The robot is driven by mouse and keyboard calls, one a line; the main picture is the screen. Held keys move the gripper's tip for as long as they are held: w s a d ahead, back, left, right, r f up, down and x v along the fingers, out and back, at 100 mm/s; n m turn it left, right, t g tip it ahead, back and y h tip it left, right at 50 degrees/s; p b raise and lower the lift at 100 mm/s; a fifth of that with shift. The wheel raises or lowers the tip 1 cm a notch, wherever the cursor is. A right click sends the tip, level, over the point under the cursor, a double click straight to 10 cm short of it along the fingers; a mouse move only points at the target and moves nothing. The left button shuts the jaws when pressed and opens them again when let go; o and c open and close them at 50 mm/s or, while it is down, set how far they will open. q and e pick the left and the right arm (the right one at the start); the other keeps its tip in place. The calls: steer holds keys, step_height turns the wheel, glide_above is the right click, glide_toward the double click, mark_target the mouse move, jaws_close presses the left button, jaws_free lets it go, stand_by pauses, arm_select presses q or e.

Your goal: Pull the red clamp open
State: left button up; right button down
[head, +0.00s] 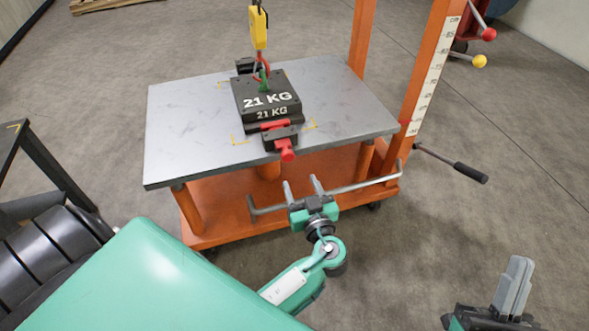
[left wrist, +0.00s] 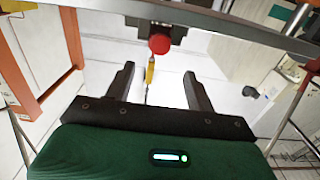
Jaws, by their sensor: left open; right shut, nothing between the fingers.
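The red clamp (head: 286,148) sits at the front edge of the grey table top, with its red knob pointing toward me. A black mould base marked 21 KG (head: 266,99) stands on the table just behind it. My left gripper (head: 303,187) is open and empty, below and in front of the clamp, apart from it. In the left wrist view the round red knob (left wrist: 160,43) shows ahead, above the gap between the open fingers (left wrist: 158,78). My right gripper (head: 518,280) is shut and empty at the lower right, away from the table.
A yellow hoist hook block (head: 258,28) hangs above the mould base. The table (head: 185,125) stands on an orange wheeled frame (head: 225,209). A grey bent bar (head: 350,187) runs across its front, close to my left gripper. A black-gripped lever (head: 470,172) sticks out right.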

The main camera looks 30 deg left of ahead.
arm_select(q)
steer(key=shift+v, duration=1.7)
